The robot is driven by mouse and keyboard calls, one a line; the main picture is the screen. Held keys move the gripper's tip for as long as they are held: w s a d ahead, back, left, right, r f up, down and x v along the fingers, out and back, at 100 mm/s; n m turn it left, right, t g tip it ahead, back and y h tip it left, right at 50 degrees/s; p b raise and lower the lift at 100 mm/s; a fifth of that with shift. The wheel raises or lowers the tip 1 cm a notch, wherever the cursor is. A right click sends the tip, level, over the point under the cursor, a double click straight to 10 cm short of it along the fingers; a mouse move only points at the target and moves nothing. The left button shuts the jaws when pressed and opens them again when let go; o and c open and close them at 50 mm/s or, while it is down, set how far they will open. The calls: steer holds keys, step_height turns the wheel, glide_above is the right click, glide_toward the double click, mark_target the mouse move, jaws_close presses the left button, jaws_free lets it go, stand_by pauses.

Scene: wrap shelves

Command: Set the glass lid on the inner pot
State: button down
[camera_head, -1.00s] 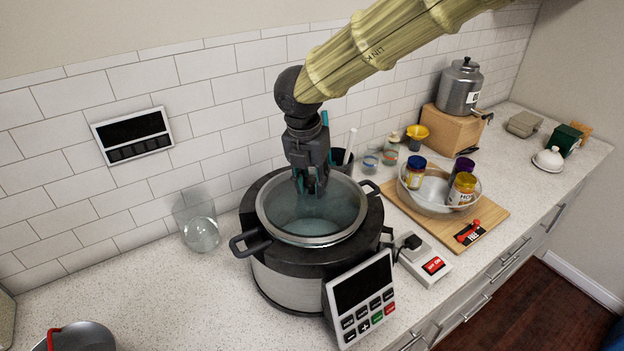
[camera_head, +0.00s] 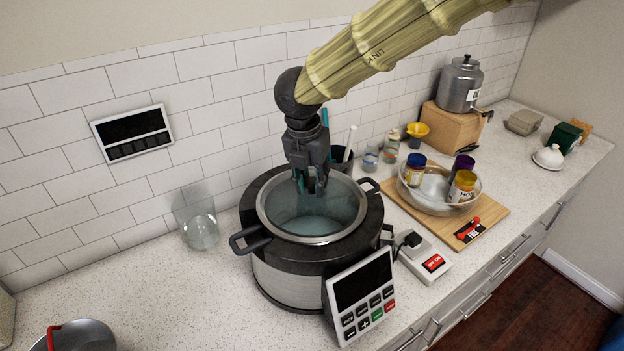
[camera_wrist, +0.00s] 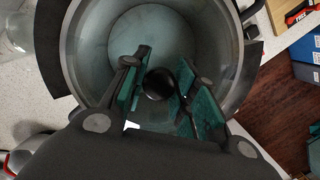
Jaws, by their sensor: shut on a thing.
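The glass lid (camera_head: 337,231) is a clear, bluish disc with a grey metal rim. It lies over the mouth of the inner pot, which sits in the round black and steel cooker (camera_head: 285,277). The pot's interior (camera_wrist: 150,35) shows through the glass in the wrist view. My gripper (camera_head: 312,190) points down over the lid, and its teal-padded fingers are shut on the lid's black round knob (camera_wrist: 159,84). The lid looks roughly level and close to the pot's rim. I cannot tell whether it touches the rim all round.
A control panel (camera_head: 362,298) leans at the cooker's front right. A clear glass jar (camera_head: 199,226) stands at left. At right, a glass bowl (camera_head: 436,203) with several jars stands on a wooden board (camera_head: 490,213). A power strip (camera_head: 425,258) lies near the counter edge.

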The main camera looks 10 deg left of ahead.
mark_target(311, 180)
steer(key=shift+f, duration=0.35)
stand_by(0.4)
steer(key=c, duration=0.5)
jaws_free()
steer(key=shift+r, duration=0.15)
steer(key=shift+s+a+r+p, duration=0.1)
steer(key=shift+s+r+p, duration=0.1)
steer(key=shift+r+p, duration=0.75)
steer(key=shift+s+a+r+p, duration=0.1)
steer(key=shift+s+r+p, duration=0.15)
steer(key=shift+r+p, duration=0.7)
steer(key=shift+s+r+p, duration=0.2)
steer(key=shift+r+p, duration=0.25)
steer(key=shift+r, duration=1)
steer(key=shift+f, duration=0.1)
